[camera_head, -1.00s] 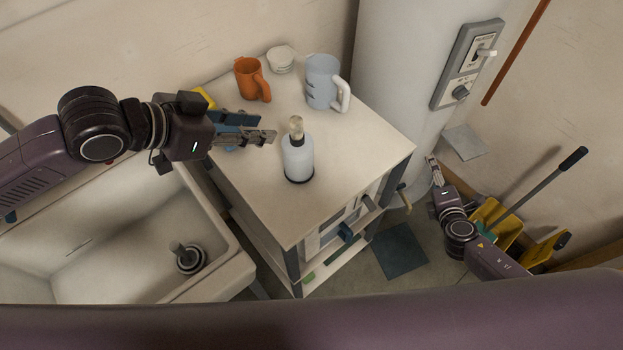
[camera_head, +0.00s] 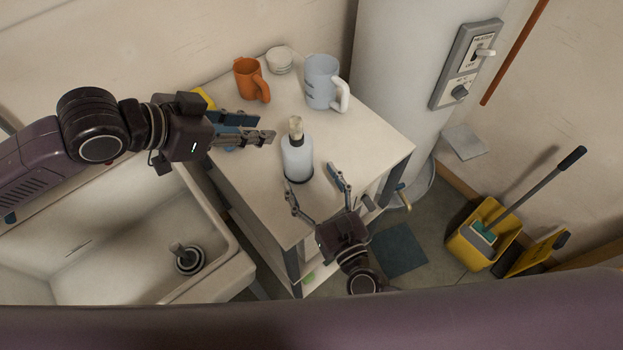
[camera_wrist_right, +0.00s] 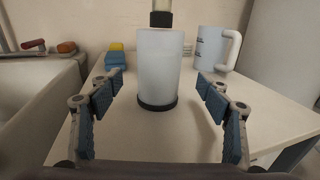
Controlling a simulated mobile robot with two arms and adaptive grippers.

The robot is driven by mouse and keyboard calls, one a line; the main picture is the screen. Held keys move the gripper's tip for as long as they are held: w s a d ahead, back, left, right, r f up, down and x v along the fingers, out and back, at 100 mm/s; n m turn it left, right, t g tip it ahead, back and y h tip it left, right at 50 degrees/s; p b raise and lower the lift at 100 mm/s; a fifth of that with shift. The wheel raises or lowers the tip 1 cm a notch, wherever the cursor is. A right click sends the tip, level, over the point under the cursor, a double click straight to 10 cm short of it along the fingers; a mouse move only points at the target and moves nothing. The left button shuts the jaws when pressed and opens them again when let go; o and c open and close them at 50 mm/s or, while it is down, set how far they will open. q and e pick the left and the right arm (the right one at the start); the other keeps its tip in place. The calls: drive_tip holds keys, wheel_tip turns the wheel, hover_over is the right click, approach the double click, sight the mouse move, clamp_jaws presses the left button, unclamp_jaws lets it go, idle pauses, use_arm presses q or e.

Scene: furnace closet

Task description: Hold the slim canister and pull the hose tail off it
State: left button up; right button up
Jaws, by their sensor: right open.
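The slim canister (camera_head: 298,158) is a pale white bottle with a black base ring and black collar, upright on the cabinet top. The hose tail (camera_head: 295,127) is the short beige piece standing in its collar. My right gripper (camera_head: 313,179) is open and empty at the near side of the canister. In the right wrist view the canister (camera_wrist_right: 160,65) stands ahead between the spread fingers, touching neither; the hose tail (camera_wrist_right: 161,5) is cut off by the top edge. My left gripper (camera_head: 268,130) is left of the hose tail, apart from it; its finger gap is unclear.
An orange mug (camera_head: 247,79), a stack of pale dishes (camera_head: 280,60) and a light blue mug (camera_head: 320,83) stand behind the canister on the cabinet top (camera_head: 365,140). A sink (camera_head: 95,262) lies left. A white tank (camera_head: 400,60) stands at the back right.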

sight(297, 156)
drive_tip(key=x, duration=0.7)
drive_tip(key=shift+w+a, duration=0.25)
drive_tip(key=shift+w, duration=0.05)
drive_tip(key=c, duration=1.5)
drive_tip(key=o, duration=0.9)
drive_tip(key=shift+c, duration=0.2)
drive_tip(key=c, duration=0.8)
drive_tip(key=shift+o, duration=0.2)
